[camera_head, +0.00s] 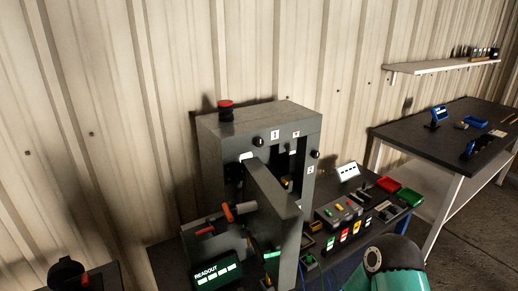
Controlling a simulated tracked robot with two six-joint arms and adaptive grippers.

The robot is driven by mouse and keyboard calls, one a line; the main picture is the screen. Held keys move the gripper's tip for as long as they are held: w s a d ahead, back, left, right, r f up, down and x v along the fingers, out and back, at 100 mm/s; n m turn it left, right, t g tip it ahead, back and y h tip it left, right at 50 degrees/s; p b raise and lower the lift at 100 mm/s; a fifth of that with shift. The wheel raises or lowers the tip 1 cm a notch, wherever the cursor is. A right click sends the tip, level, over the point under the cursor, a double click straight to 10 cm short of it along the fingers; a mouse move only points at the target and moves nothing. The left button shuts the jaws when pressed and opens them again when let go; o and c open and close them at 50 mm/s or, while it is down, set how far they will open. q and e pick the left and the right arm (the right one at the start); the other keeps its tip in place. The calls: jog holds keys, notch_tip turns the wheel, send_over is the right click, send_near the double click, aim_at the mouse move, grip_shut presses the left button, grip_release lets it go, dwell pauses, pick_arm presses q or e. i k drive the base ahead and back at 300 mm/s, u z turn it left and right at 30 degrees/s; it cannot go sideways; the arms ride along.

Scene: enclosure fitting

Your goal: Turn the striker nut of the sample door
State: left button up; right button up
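The grey enclosure (218,143) stands on a dark bench near the middle of the head view. A grey door panel (273,192) hangs open from its front, edge towards me. An orange-tipped handle (228,212) with a pale grip sticks out to the left of the panel. I cannot make out which small part is the striker nut; it may be hidden behind the panel or too small to see. Neither of my grippers shows. Only a teal and dark link of my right arm is in view at the bottom right.
A red mushroom button (225,105) tops the enclosure. A readout display (217,275) is in front. A switch panel (343,211) and red (388,185) and green (410,197) trays lie to the right. Another table (455,135) and a shelf (440,66) are further right.

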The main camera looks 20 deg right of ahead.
aim_at(287, 147)
jog(key=z, duration=0.85)
jog(key=i, duration=0.15)
jog(key=u, duration=2.55)
jog(key=k, duration=1.45)
jog(key=u, duration=1.85)
jog(key=i, duration=0.1)
jog(key=z, duration=3.6)
jog(key=i, duration=1)
jog(key=u, duration=0.25)
jog(key=k, duration=0.3)
jog(key=z, duration=0.15)
